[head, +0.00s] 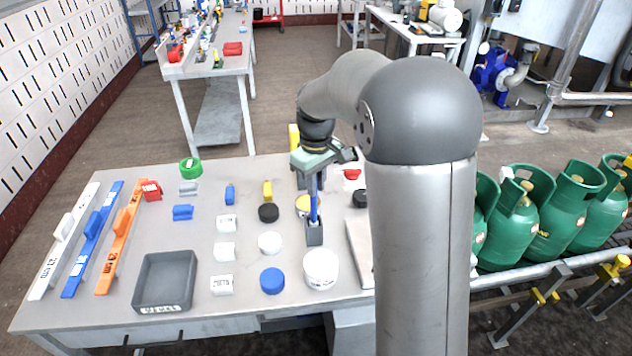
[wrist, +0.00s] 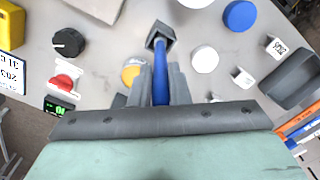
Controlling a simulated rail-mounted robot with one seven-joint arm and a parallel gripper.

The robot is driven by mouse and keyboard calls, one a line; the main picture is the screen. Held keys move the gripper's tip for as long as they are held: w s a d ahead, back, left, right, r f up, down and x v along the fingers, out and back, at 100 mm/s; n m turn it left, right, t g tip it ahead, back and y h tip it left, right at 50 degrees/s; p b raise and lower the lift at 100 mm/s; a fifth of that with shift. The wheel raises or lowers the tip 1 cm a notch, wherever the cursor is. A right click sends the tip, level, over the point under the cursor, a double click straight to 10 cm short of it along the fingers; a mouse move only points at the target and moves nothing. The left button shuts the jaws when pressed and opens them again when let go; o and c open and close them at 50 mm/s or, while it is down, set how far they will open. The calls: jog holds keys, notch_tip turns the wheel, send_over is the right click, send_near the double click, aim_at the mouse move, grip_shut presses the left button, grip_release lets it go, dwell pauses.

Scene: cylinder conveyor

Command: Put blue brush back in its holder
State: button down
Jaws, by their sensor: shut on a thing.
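The blue brush (head: 314,207) is a thin blue rod held upright in my gripper (head: 313,180). The grey square holder (head: 314,235) stands on the table right below it. The brush's lower end meets the holder's open top; I cannot tell how deep it sits inside. In the wrist view the brush (wrist: 160,72) runs between the two grey fingers of my gripper (wrist: 161,85), and its far end is at the mouth of the holder (wrist: 160,34). My gripper is shut on the brush's upper part.
A white tub (head: 321,268) and a blue round lid (head: 272,281) stand near the holder. A yellow round piece (wrist: 131,73) and a black knob (wrist: 69,43) are close by. A grey tray (head: 164,281) lies front left. Green gas cylinders (head: 530,215) line the right side.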

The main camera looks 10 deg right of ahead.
jog(key=shift+f+b, duration=0.4)
jog(key=shift+f, duration=0.2)
jog(key=c, duration=1.3)
grip_release()
